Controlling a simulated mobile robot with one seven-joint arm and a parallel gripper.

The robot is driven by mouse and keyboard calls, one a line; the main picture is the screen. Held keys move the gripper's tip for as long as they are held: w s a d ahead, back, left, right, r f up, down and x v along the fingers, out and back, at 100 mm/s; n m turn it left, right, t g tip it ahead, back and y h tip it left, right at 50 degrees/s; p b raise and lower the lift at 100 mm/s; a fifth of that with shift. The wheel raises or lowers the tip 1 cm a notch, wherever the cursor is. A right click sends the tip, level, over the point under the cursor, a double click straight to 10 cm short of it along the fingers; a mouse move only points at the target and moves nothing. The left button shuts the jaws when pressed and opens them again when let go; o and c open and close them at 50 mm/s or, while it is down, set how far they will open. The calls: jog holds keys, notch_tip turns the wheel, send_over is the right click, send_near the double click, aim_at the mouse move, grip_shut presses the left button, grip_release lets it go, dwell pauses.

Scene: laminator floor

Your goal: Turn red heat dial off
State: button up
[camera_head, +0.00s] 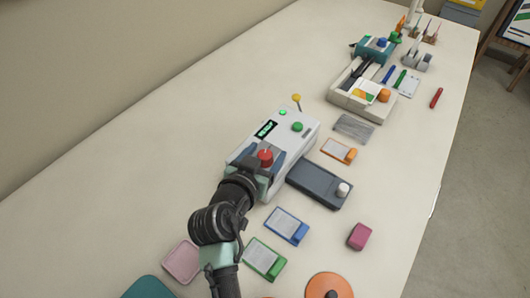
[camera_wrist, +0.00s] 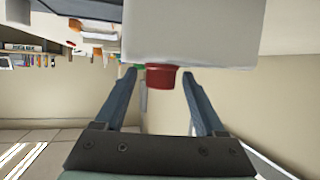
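The laminator is a white box (camera_head: 292,119) with a green-lit display, a green knob (camera_head: 297,127) and a red dial (camera_head: 265,158) at its near end. The red dial also shows in the wrist view (camera_wrist: 161,77), against the white body. My gripper (camera_head: 263,165) is at this end of the machine. In the wrist view my gripper (camera_wrist: 160,74) is open, with one blue-grey finger on each side of the red dial. A narrow gap shows between the dial and each finger. The dial's markings cannot be read.
A dark grey block with a white knob (camera_head: 319,184) sits beside the laminator. A yellow-tipped lever (camera_head: 296,98) rises behind it. Blue (camera_head: 287,225) and green (camera_head: 264,258) tagged cards and a pink block (camera_head: 360,236) lie nearby. The table's left side is clear.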

grip_shut()
jog(key=shift+r+n+y+p, duration=0.1)
jog(key=shift+n+y+p, duration=0.3)
jog(key=shift+p, duration=0.25)
jog(key=n+y+p, duration=0.1)
jog(key=y+p, duration=0.1)
jog(key=p, duration=0.1)
jog(key=shift+s+r+n+t, duration=0.1)
jog(key=shift+n+t, duration=0.2)
jog(key=shift+n, duration=0.1)
jog(key=shift+n+y+p, duration=0.7)
jog(key=shift+y+p, duration=0.2)
jog(key=shift+p, duration=0.35)
jog(key=shift+f+n+y+b, duration=0.35)
jog(key=shift+n+y+b, duration=0.1)
jog(key=shift+n+y, duration=0.5)
jog(key=shift+n+y+b, duration=0.25)
jog(key=shift+y+b, duration=0.2)
jog(key=shift+r+n+y+b, duration=0.1)
jog(key=shift+n+y+b, duration=0.2)
jog(key=shift+b, duration=0.2)
